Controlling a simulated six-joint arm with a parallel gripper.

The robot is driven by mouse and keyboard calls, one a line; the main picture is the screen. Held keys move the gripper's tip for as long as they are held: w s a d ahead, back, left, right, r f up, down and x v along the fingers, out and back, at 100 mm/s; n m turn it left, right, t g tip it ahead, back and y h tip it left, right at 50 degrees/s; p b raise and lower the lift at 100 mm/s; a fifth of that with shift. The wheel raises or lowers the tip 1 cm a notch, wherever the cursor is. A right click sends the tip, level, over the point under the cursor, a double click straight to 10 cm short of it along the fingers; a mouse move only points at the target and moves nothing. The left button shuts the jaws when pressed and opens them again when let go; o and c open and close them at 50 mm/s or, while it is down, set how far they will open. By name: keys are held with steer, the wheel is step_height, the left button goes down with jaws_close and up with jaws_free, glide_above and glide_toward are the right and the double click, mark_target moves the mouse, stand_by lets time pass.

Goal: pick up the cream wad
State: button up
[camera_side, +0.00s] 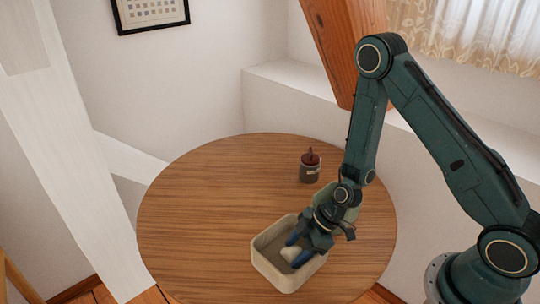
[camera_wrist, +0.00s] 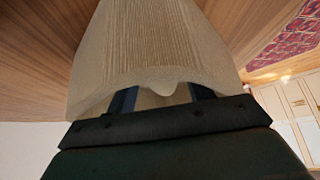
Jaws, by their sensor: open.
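The cream wad (camera_side: 289,254) is a small pale lump inside a cream open-topped bin (camera_side: 262,266) on the round wooden table. My gripper (camera_side: 297,249) reaches down into the bin. Its two blue fingers are apart, one on each side of the wad in the side view; I cannot tell whether they touch it. In the wrist view the bin's ribbed wall (camera_wrist: 150,45) fills the middle. Parts of the blue fingers show under its curved edge, and a small pale bump between them may be the wad. The fingertips are hidden there.
A dark cup with a reddish top (camera_side: 310,172) stands on the table behind the bin. A pale green object (camera_side: 351,197) is partly hidden behind my wrist. The left side of the round table (camera_side: 195,215) is clear. An orange timber brace (camera_side: 345,45) slants down behind my arm.

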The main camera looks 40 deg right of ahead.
mark_target(297, 249)
steer(key=c, duration=0.7)
steer(key=shift+r, duration=0.2)
step_height(297, 249, up, 20)
steer(key=shift+f, duration=0.2)
stand_by(0.7)
stand_by(0.5)
